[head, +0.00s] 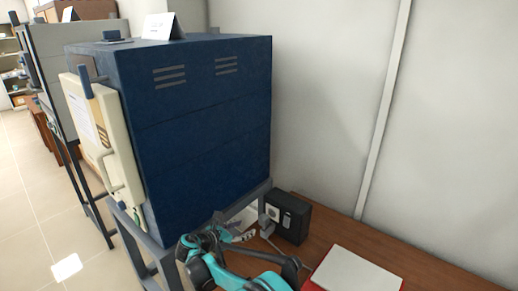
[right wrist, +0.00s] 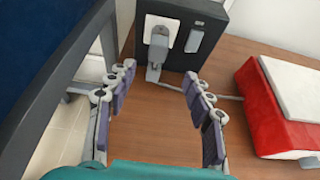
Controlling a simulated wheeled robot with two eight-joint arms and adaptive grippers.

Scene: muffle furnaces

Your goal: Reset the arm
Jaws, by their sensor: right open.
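My right gripper (right wrist: 158,76) is open and empty in the right wrist view, its two jointed fingers spread apart above the brown wooden surface. It points toward a black box (right wrist: 205,28) with a white socket plate and a grey plug-like part (right wrist: 157,50) at its front. The fingertips are just short of that part, with no clear contact. In the head view my teal right arm is low in the middle, beside the blue furnace (head: 200,105) and in front of the black box (head: 291,222). My left gripper is out of view.
The furnace stands on a grey frame (head: 148,251), its cream door (head: 118,140) at the left. A red box with a white top (right wrist: 262,95) lies on the wooden table (right wrist: 165,130), right of the gripper. A pale wall (head: 320,100) closes the back.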

